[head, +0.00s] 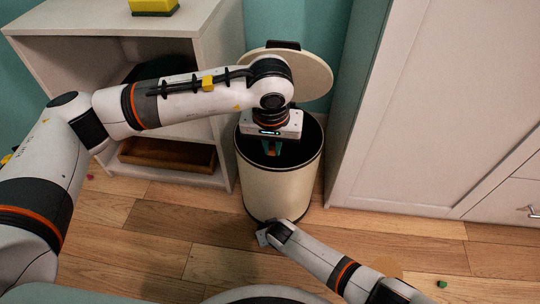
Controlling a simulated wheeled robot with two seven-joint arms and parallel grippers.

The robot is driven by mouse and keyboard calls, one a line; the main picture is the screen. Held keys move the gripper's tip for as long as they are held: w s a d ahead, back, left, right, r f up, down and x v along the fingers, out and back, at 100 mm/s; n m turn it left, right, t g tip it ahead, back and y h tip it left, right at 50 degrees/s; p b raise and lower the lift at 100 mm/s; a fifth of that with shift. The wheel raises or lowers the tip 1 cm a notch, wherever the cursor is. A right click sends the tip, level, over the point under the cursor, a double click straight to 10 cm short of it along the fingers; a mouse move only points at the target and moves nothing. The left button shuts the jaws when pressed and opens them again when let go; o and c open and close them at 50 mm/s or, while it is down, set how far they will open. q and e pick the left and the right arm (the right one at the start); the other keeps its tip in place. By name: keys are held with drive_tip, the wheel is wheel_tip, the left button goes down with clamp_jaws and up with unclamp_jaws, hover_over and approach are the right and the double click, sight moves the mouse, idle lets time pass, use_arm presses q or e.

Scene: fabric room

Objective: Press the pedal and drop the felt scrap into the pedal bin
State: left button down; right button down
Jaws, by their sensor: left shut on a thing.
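The cream pedal bin (279,182) stands on the wood floor with its round lid (314,72) raised and its dark inside showing. My right gripper (264,239) is low at the front foot of the bin, where the pedal is hidden from view. Its fingers are too small and covered to tell whether they are open or shut.
An open shelf unit (215,34) stands left of the bin, with a brown tray (165,154) inside and a yellow block (153,6) on top. A white cabinet (445,95) stands close on the right. A small green piece (442,284) lies on the floor at lower right.

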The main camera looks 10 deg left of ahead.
use_arm(q)
drive_tip(key=w, duration=0.7)
drive_tip(key=shift+w, duration=0.3)
drive_tip(key=c, duration=1.3)
unclamp_jaws()
drive_tip(key=s, duration=1.6)
